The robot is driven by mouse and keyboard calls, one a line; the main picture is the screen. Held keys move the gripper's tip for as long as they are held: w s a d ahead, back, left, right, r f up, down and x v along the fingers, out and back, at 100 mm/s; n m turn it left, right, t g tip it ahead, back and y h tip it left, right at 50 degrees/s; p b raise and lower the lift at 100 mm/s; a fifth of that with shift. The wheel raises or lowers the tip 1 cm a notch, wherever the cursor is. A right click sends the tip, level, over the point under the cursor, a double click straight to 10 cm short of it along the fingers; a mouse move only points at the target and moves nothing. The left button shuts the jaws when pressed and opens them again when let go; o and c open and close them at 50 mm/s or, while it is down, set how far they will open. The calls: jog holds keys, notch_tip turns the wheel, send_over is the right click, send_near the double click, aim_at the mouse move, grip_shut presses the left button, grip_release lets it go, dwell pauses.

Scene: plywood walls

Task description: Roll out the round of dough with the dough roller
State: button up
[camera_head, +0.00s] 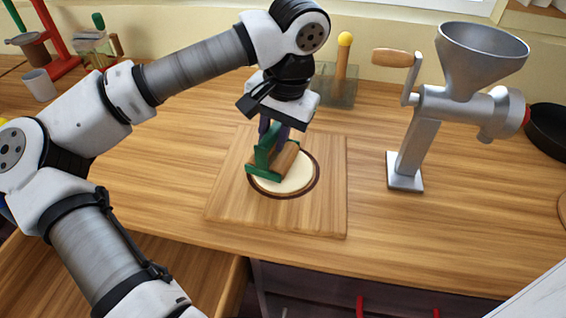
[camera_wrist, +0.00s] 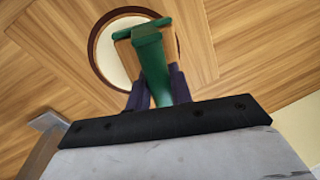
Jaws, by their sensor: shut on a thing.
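The round of dough (camera_head: 299,178) is pale and flat, inside a dark ring on a square wooden board (camera_head: 228,203). The dough roller has a green handle and frame (camera_head: 262,158) and a wooden cylinder (camera_head: 286,160). The roller is over the dough, and seems to touch it. My gripper (camera_head: 272,134) points down and is shut on the green handle. In the wrist view the roller (camera_wrist: 150,55) stands between the dark fingers (camera_wrist: 157,90), with the dough (camera_wrist: 107,55) partly hidden behind it.
A metal grinder (camera_head: 410,150) with a funnel stands to the right of the board. A clear container (camera_head: 338,90) with a yellow-knobbed wooden tool is behind it. A black pan (camera_head: 548,130) is at the far right, and a white cup (camera_head: 40,85) at the far left. The counter between board and grinder is clear.

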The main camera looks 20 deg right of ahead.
jog(key=shift+s+d, duration=1.95)
jog(key=shift+w+a+f+b, duration=0.1)
jog(key=shift+w+a+b, duration=0.25)
jog(key=shift+w+a, duration=2.15)
jog(key=shift+s, duration=0.15)
jog(key=shift+s+d, duration=2.5)
jog(key=shift+d, duration=0.15)
jog(key=shift+w+a, duration=0.1)
